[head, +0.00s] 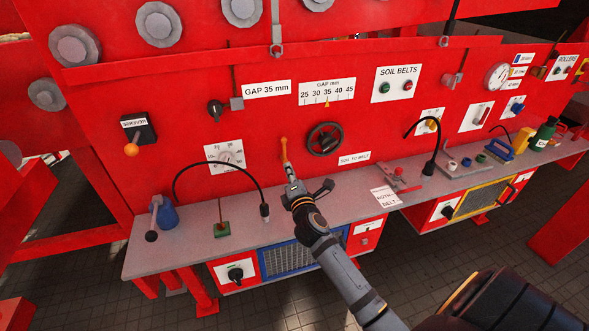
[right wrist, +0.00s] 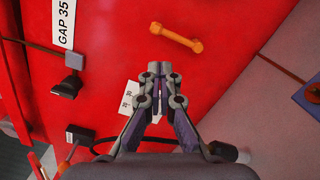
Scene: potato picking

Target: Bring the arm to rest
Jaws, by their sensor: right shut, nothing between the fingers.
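My right gripper (head: 291,180) is in front of the red machine panel (head: 185,95), above the grey shelf (head: 155,258). Its arm comes in from the lower right. In the right wrist view the two fingers of this gripper (right wrist: 160,66) are closed together with nothing between them. An orange handle (head: 284,150) shows just beyond the fingertips. In the right wrist view the orange handle (right wrist: 176,38) lies ahead of the fingertips, and a gap of red panel shows between them. My left gripper is not in view.
A black handwheel (head: 324,139) is on the panel right of the gripper. Another bent lamp (head: 428,168) and small tools stand to the right.

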